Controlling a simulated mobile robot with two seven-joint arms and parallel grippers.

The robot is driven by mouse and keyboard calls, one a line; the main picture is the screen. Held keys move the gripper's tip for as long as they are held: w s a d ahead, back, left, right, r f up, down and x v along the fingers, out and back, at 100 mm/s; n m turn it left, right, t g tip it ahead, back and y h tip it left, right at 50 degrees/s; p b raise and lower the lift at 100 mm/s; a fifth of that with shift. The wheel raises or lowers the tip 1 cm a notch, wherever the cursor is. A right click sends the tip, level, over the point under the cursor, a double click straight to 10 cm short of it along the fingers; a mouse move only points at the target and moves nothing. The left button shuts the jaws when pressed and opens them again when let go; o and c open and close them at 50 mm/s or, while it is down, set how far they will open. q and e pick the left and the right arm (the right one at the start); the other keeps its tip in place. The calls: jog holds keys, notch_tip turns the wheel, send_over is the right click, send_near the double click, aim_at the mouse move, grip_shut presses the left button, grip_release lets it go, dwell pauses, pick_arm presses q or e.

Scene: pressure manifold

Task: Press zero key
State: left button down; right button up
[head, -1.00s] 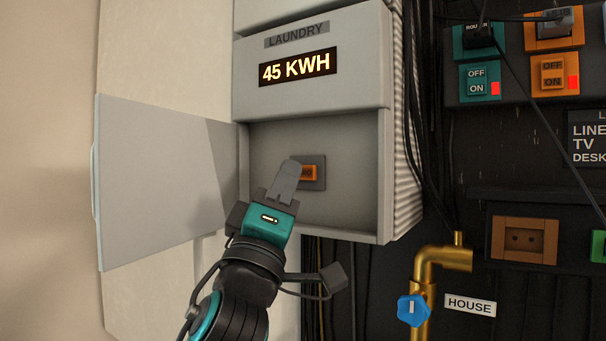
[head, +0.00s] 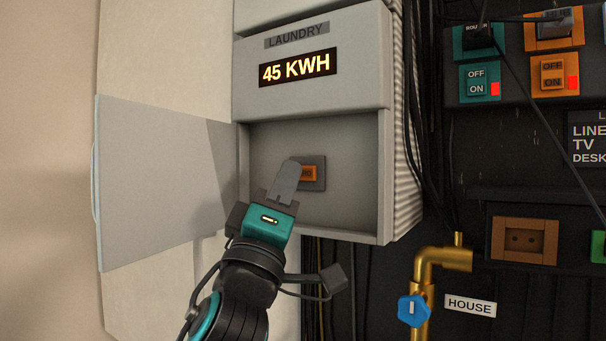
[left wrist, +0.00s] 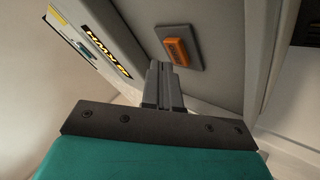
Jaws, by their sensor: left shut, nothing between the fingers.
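The orange zero key (head: 309,173) sits on a grey plate inside the open compartment of the LAUNDRY meter box. My left gripper (head: 289,166) is shut and empty, with its fingertips in front of the key's left part in the head view. The key's lettering is partly hidden. The display (head: 297,67) above reads 45 KWH. My right gripper is not in view.
The compartment's grey door (head: 160,185) hangs open to the left. The box wall (head: 384,180) bounds the compartment at right. Black cables (head: 420,130), a brass pipe (head: 430,262) with a blue valve knob (head: 413,310), and switches (head: 478,82) lie farther right.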

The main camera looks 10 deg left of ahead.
pick_arm(q)
jog(key=shift+w, duration=0.1)
dwell(0.6)
jog(key=shift+w+d, duration=0.2)
jog(key=shift+w, duration=0.15)
jog(key=shift+b, duration=0.3)
jog(key=shift+s, duration=0.1)
jog(key=shift+s+a, duration=0.2)
jog(key=shift+s, duration=0.15)
jog(key=shift+s, duration=0.1)
jog(key=s, duration=0.1)
jog(key=s+a+p, duration=0.1)
jog(key=s, duration=0.1)
jog(key=s+a, duration=0.1)
jog(key=s, duration=0.1)
jog(key=shift+s, duration=0.25)
dwell(0.8)
